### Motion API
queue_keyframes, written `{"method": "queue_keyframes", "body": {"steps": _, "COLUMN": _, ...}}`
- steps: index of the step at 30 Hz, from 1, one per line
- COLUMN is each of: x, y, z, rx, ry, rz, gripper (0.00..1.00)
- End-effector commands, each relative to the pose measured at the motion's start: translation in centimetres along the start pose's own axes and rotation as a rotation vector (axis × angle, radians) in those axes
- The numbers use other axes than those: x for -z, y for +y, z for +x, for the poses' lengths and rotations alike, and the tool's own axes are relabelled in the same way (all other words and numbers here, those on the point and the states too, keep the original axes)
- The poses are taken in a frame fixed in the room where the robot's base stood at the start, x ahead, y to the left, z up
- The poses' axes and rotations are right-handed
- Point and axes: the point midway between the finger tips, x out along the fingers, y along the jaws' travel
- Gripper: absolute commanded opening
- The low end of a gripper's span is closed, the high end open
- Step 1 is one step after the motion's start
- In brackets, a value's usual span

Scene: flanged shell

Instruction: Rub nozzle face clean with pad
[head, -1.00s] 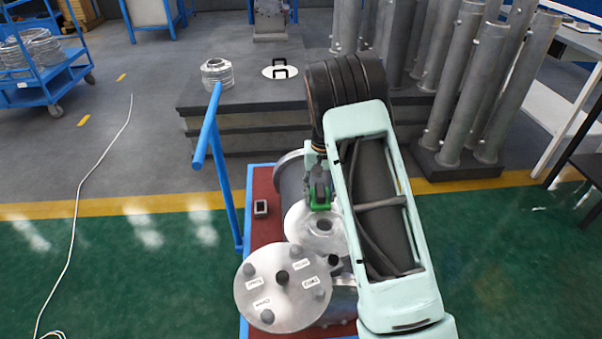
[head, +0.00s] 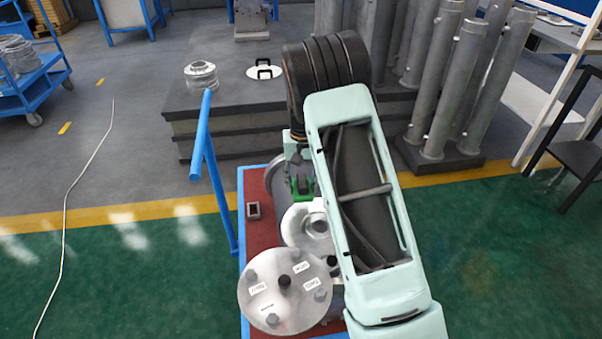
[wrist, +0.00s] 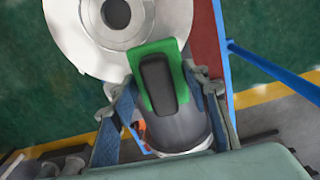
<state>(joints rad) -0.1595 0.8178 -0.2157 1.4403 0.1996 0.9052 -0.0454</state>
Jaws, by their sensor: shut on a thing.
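My gripper (wrist: 168,104) is shut on a green pad (wrist: 145,64) with a dark grip block on its back. The pad (head: 302,187) also shows in the head view, beside my arm. The nozzle face is a pale metal ring with a central hole (head: 311,225), just nearer the camera than the pad. In the wrist view the nozzle face (wrist: 165,22) fills the top, and the pad overlaps its lower rim. I cannot tell whether the pad touches it. Part of the nozzle is hidden by my arm in the head view.
A round lid plate (head: 262,307) with labels and knobs lies in front of the nozzle. A small grey box (head: 254,210) sits on the red cart top (head: 262,235). A blue handle (head: 212,165) rises at the left. Upright pipes (head: 440,85) stand behind at right.

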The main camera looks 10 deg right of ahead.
Motion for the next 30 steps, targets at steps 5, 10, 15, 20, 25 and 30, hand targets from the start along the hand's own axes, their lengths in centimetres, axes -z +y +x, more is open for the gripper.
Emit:
{"method": "queue_keyframes", "body": {"steps": 5, "x": -0.1, "y": 0.1, "z": -2.0, "rx": 0.000, "ry": 0.001, "rz": 0.000, "gripper": 0.16}}
{"method": "queue_keyframes", "body": {"steps": 10, "x": -0.2, "y": 0.2, "z": -2.5, "rx": 0.000, "ry": 0.000, "rz": 0.000, "gripper": 0.16}}
{"method": "queue_keyframes", "body": {"steps": 15, "x": -0.2, "y": 0.2, "z": -2.4, "rx": 0.000, "ry": 0.000, "rz": 0.000, "gripper": 0.16}}
{"method": "queue_keyframes", "body": {"steps": 20, "x": -0.2, "y": 0.2, "z": -2.4, "rx": 0.000, "ry": 0.000, "rz": 0.000, "gripper": 0.16}}
{"method": "queue_keyframes", "body": {"steps": 25, "x": -0.2, "y": 0.2, "z": -2.4, "rx": 0.000, "ry": 0.000, "rz": 0.000, "gripper": 0.16}}
{"method": "queue_keyframes", "body": {"steps": 30, "x": -1.0, "y": 0.3, "z": -3.2, "rx": 0.002, "ry": -0.002, "rz": -0.001, "gripper": 0.16}}
